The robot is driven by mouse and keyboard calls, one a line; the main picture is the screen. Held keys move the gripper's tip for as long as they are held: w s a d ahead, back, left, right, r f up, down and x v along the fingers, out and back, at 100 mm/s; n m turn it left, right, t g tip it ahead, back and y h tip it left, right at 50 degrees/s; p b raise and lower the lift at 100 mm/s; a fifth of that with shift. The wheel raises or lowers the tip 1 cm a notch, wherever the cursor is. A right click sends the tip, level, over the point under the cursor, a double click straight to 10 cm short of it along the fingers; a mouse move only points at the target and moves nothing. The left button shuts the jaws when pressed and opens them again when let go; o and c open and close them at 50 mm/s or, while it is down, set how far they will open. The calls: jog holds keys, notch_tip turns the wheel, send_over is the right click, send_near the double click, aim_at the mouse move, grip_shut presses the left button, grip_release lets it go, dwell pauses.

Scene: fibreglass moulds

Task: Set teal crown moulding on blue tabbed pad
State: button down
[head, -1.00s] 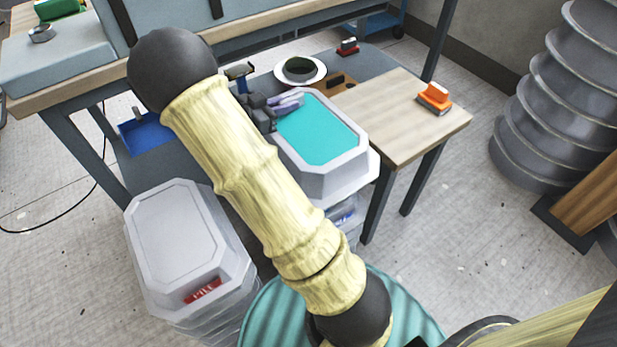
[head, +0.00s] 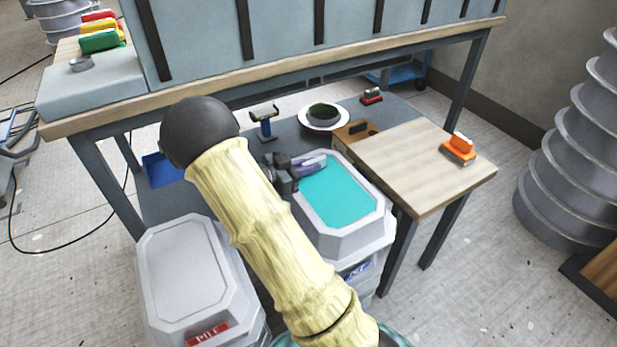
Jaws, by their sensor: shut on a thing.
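The teal crown moulding (head: 338,192) seems to be the pale grey, eight-sided piece with a flat teal top, right of my arm. It is over a stack of similar pale pieces; I cannot tell whether it touches them. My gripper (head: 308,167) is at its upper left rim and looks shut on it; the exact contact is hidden. The blue tabbed pad (head: 162,168) seems to be the flat blue piece on the grey surface at left, partly hidden by my arm.
A plain grey stack with a red label (head: 182,268) stands at left. A wooden-topped table (head: 420,165) at right bears an orange block (head: 459,149). A round dish with a dark ring (head: 323,117) and a blue stand (head: 265,124) are behind the moulding. The large bench (head: 290,82) crosses the back.

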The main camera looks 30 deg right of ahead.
jog(key=shift+f+b, duration=0.8)
jog(key=shift+f, duration=1.15)
jog(key=c, duration=1.5)
grip_release()
jog(key=shift+o, duration=0.2)
jog(key=shift+a, duration=0.1)
jog(key=a+p, duration=0.1)
jog(key=a, duration=0.1)
jog(key=a+r, duration=0.1)
jog(key=a, duration=0.2)
jog(key=a+p, duration=0.1)
jog(key=a, duration=0.1)
jog(key=shift+s+a+r+p, duration=0.15)
jog(key=shift+p, duration=0.15)
